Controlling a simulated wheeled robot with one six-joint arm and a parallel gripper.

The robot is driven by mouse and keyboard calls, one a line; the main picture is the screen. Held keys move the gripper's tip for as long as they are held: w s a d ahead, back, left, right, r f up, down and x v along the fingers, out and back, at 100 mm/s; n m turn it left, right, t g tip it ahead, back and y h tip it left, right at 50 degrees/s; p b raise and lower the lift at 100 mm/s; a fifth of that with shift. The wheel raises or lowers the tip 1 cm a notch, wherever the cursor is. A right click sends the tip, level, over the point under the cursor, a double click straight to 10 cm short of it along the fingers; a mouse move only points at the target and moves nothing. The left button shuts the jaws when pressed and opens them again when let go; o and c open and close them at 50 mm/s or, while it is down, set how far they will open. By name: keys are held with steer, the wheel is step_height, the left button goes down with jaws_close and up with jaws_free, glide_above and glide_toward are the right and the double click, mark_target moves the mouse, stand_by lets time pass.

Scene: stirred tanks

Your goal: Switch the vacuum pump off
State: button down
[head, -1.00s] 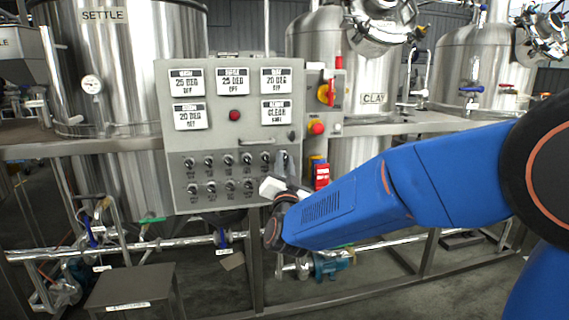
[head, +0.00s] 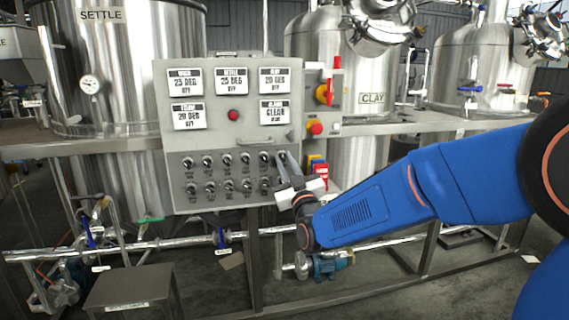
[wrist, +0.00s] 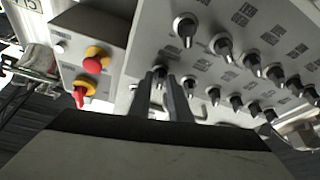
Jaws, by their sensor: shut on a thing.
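The grey control panel (head: 225,140) carries two rows of black rotary switches, such as the one (head: 264,157) just left of my gripper. My gripper (head: 282,157) is at the right end of the upper row. In the wrist view its two dark fingers (wrist: 167,84) are shut on the end rotary switch (wrist: 159,83), which shows partly between them. The small labels are too blurred to tell which switch is the vacuum pump's. The held switch's pointing direction is mostly hidden by the fingers.
Neighbouring switches (wrist: 189,86) stand close beside the fingers. A box to the right has a red emergency button (head: 316,128) and a red-yellow rotary handle (head: 326,92). White display plates (head: 231,81) fill the panel's upper part. Steel tanks (head: 130,60) stand behind.

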steer(key=shift+d+n+g+y, duration=0.1)
steer(key=shift+n+g+y, duration=0.35)
steer(key=shift+n, duration=0.65)
steer(key=shift+n+g+y, duration=0.35)
steer(key=shift+n+y, duration=0.1)
steer(key=shift+n, duration=0.65)
steer(key=c, duration=1.9)
jaws_free()
steer(key=shift+o, duration=0.2)
